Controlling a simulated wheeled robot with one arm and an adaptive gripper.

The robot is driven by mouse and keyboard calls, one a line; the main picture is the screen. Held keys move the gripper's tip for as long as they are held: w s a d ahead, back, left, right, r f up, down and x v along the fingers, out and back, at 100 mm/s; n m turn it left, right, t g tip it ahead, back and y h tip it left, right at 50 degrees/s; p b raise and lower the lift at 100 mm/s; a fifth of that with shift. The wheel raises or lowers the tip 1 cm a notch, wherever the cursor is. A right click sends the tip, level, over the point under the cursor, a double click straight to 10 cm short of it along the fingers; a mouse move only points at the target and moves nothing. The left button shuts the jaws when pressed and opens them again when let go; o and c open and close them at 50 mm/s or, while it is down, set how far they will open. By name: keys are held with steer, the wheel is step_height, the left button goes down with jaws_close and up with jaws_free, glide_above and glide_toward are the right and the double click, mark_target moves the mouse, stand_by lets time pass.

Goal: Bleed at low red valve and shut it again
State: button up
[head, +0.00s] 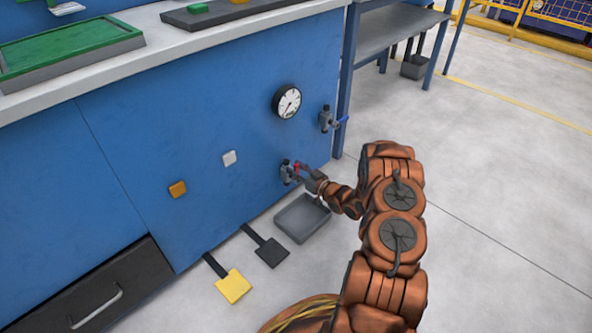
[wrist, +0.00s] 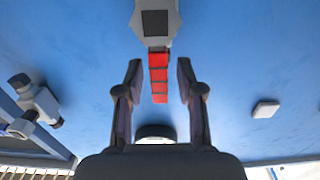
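The low red valve (head: 287,174) is on the blue cabinet front, under the gauge. In the wrist view, its grey body (wrist: 155,22) is at the top, and its red handle (wrist: 159,78) runs from it down the picture. My gripper (wrist: 159,80) is open, with one finger on each side of the red handle and a visible gap to both. In the head view my gripper (head: 313,181) is right beside the valve and hides part of it. A grey drip tray (head: 302,219) is below the valve; its visible inside looks empty.
A round gauge (head: 287,101) is above the valve. A blue-handled valve (head: 329,119) is to the upper right. Yellow (head: 233,286) and dark (head: 271,252) pedals lie low in front. Floor at right is clear.

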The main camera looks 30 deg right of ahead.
jaws_close()
stand_by(0.3)
steer(key=shift+a, duration=0.15)
